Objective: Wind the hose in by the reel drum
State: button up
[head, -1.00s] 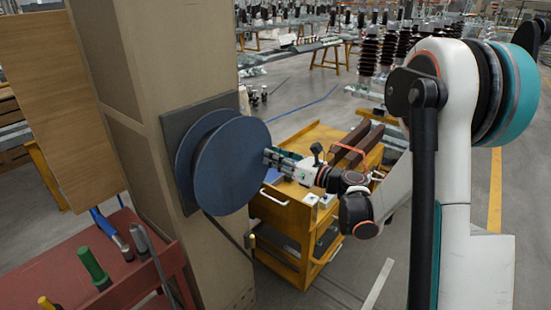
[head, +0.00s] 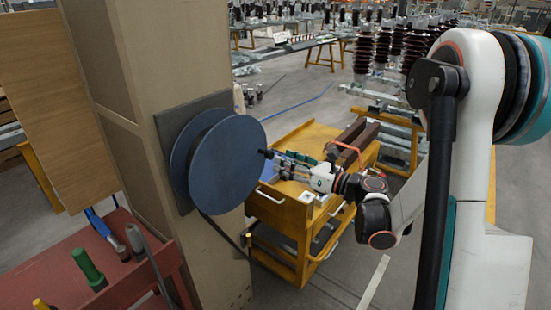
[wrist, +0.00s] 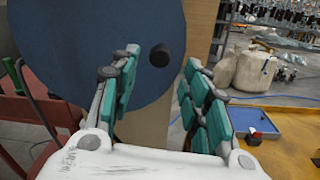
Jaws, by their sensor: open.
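The reel drum (head: 228,165) is a blue disc pair on a dark plate on the beige column; it fills the upper left of the wrist view (wrist: 95,45). A black knob (head: 266,153) sticks out near its right edge. It shows in the wrist view (wrist: 160,55) between the fingertips, with clear space on both sides. My gripper (head: 279,161), with green finger pads, is open and empty, right of the drum and facing the knob. The dark hose (head: 222,234) hangs from the drum's underside, slanting down right to a yellow-tipped end (head: 249,240).
A yellow cart (head: 300,215) stands under and behind my gripper, with brown blocks on top. A red bench (head: 105,265) with coloured-handled tools is at the lower left. The beige column (head: 135,130) stands behind the drum.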

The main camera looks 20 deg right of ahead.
jog(key=v, duration=0.5)
jog(key=shift+s+d, duration=0.25)
jog(key=shift+s, duration=0.1)
